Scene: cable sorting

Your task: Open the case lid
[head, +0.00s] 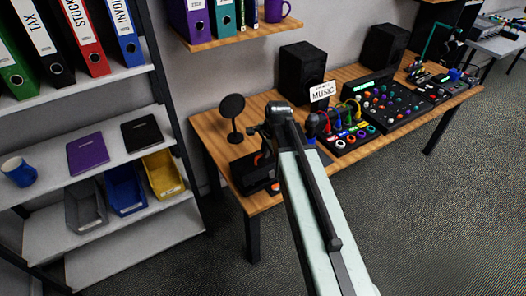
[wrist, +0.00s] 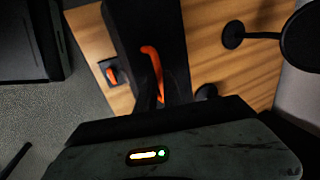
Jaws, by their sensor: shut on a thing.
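The black case (head: 248,172) sits at the left end of the wooden desk, with orange parts on it. My arm reaches over the desk, and my gripper (head: 264,150) is at the case, largely hidden by my own wrist. In the wrist view, a black panel of the case (wrist: 125,25) with a curved orange handle (wrist: 152,62) stands right before my gripper (wrist: 160,100). My gripper is shut on the case lid at the orange handle; the exact contact is dark and hard to see. How far the lid is raised cannot be told.
A round black disc on a stand (head: 231,106) is close behind the case. A small black piece with orange (wrist: 112,74) lies on the desk. A music sign (head: 322,91), mixer (head: 378,105) and speakers (head: 303,68) stand to the right. A shelf (head: 150,130) is at left.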

